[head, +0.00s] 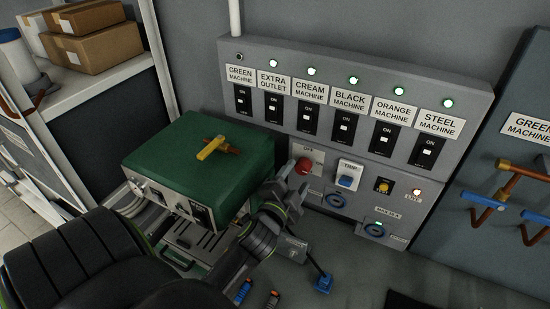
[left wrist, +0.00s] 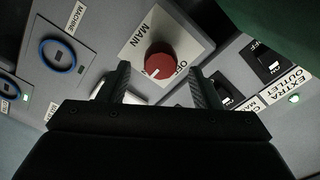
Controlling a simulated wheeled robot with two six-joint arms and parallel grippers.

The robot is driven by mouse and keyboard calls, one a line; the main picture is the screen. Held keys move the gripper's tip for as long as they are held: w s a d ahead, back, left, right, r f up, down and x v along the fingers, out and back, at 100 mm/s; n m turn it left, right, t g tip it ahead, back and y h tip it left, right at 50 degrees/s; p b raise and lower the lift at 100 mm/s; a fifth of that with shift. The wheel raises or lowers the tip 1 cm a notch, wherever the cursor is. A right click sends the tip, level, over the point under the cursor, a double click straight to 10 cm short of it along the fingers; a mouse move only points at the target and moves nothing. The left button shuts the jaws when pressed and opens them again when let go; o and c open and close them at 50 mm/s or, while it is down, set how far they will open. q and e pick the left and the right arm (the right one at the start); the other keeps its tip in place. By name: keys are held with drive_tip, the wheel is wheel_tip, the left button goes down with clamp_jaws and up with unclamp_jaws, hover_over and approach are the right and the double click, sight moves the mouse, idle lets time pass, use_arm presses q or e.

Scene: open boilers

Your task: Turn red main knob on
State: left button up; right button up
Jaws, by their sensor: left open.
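The red main knob (head: 303,167) sits on a white plate low on the grey wall panel (head: 270,52). My right gripper is not in view.
Labelled switches with green lights line the panel above. Blue-handled pipes (head: 480,205) are at the far right.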

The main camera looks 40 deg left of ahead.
use_arm(q)
drive_tip(key=b+v, duration=0.2)
drive_tip(key=v, duration=1.1)
drive_tip(key=shift+s, duration=0.2)
drive_tip(key=shift+f, duration=0.1)
